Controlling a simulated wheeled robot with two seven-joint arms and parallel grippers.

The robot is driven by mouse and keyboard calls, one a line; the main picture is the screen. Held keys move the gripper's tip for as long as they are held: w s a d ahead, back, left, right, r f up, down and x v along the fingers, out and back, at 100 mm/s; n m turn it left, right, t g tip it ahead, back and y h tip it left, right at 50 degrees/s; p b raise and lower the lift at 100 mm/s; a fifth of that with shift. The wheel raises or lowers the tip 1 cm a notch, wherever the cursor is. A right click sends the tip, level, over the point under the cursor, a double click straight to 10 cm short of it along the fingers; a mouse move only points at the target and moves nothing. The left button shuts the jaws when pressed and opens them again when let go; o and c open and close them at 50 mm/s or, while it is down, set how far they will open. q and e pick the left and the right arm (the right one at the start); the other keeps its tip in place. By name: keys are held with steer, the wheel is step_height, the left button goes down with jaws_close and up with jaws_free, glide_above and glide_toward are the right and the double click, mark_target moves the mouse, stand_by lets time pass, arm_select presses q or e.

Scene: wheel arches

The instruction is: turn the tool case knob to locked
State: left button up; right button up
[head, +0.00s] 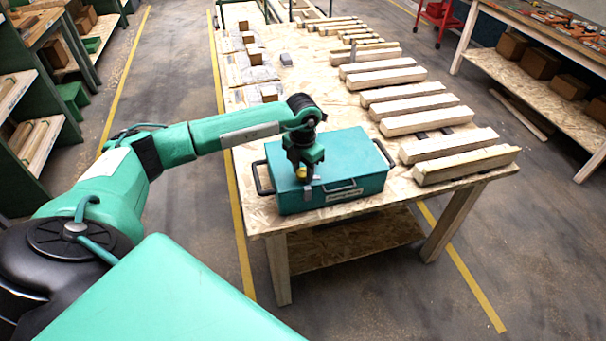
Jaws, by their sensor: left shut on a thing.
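The teal tool case (352,167) lies shut near the front end of the wooden workbench, with a black handle at each side and a label on its front. My left gripper (302,176) comes down over the left part of the case at its front edge and is shut on a small yellow knob (301,173). The gripper hides most of the knob, so I cannot tell its turn position. A small grey latch piece (308,193) shows just below the gripper. My right gripper is not in view.
Pale wooden beams (465,165) lie in a row along the right of the workbench (262,219). Small wooden blocks (269,93) on grey sheets lie at the back left. Shelves (30,150) stand at the left, and another bench (540,100) at the right.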

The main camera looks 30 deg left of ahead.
arm_select(q)
steer(key=m+b, duration=0.2)
steer(key=m, duration=0.1)
steer(key=shift+f+b, duration=0.2)
steer(key=shift+b, duration=0.1)
steer(key=shift+m+b, duration=0.4)
steer(key=m+b, duration=0.3)
steer(key=m, duration=0.1)
steer(key=shift+m+b, duration=0.3)
steer(key=shift+b, duration=0.1)
steer(key=m+b, duration=0.2)
steer(key=shift+r+m, duration=0.1)
steer(key=shift+m, duration=0.6)
steer(key=shift+r+m+b, duration=0.15)
steer(key=shift+m+b, duration=0.35)
steer(key=shift+m, duration=0.2)
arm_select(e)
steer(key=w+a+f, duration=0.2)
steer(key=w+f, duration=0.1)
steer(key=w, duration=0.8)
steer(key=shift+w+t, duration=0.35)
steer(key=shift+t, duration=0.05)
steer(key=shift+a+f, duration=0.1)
arm_select(q)
steer(key=o, duration=1)
